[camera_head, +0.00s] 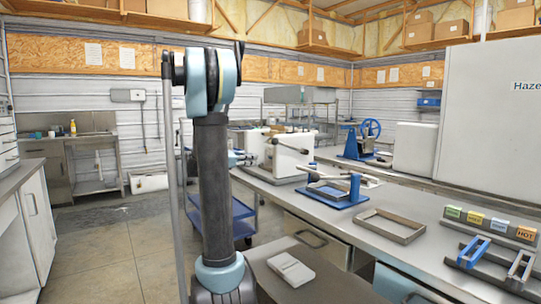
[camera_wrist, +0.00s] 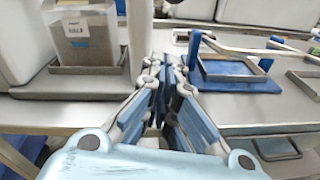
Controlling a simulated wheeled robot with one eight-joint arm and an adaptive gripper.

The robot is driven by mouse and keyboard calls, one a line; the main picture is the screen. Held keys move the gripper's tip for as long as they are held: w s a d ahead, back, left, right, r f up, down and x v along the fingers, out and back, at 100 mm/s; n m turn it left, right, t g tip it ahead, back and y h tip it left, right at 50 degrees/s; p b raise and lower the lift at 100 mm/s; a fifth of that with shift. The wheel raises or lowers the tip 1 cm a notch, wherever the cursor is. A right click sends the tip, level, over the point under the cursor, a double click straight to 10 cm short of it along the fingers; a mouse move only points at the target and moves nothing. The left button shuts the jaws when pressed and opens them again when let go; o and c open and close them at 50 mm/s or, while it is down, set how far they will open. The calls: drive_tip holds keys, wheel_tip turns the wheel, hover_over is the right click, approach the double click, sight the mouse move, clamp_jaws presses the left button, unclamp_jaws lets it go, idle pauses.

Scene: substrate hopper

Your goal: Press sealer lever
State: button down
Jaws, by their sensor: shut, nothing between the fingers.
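My gripper is shut and empty, pointing at the bench between a clear bin and the sealer, apart from the lever. In the head view it shows only partly, beside my arm (camera_head: 240,158).
A clear bin of brown substrate (camera_wrist: 85,40) stands on a tray left of my gripper. A white machine (camera_head: 290,157) is behind the sealer. An empty metal frame (camera_head: 391,226) and coloured label blocks (camera_head: 490,223) lie to the right. A blue cart (camera_head: 232,215) stands left of the bench.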

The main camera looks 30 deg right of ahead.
drive_tip(key=d+r, duration=0.2)
drive_tip(key=d, duration=0.9)
drive_tip(key=shift+s+d+r, duration=0.15)
drive_tip(key=shift+r, duration=0.15)
drive_tip(key=shift+r, duration=0.15)
